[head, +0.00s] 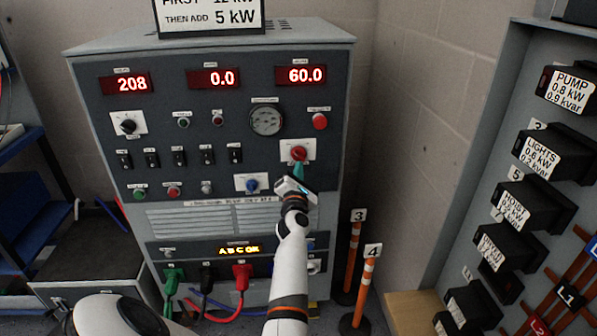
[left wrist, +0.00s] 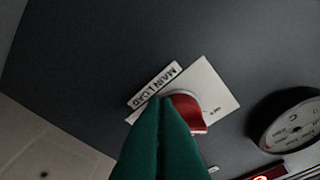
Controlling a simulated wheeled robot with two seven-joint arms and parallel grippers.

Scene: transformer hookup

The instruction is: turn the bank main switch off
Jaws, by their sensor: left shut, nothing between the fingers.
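The switch is a red rotary knob (head: 298,152) on a white plate at the right of the grey cabinet's front panel. In the left wrist view the red knob (left wrist: 188,112) sits on a white plate beside a label reading "MAIN LOAD" (left wrist: 154,86). My left gripper (head: 298,170) is just below the knob in the head view, with its green fingers shut and empty. In the left wrist view its fingertips (left wrist: 166,99) overlap the knob's edge and hide part of it. I cannot tell whether they touch it. My right gripper is not in view.
A blue knob (head: 252,185) and a red button (head: 320,121) are nearby, with a round gauge (head: 266,121) above. Displays read 208, 0.0 and 60.0. Green, black and red cables (head: 242,277) plug in below. Orange posts (head: 364,285) stand at the right.

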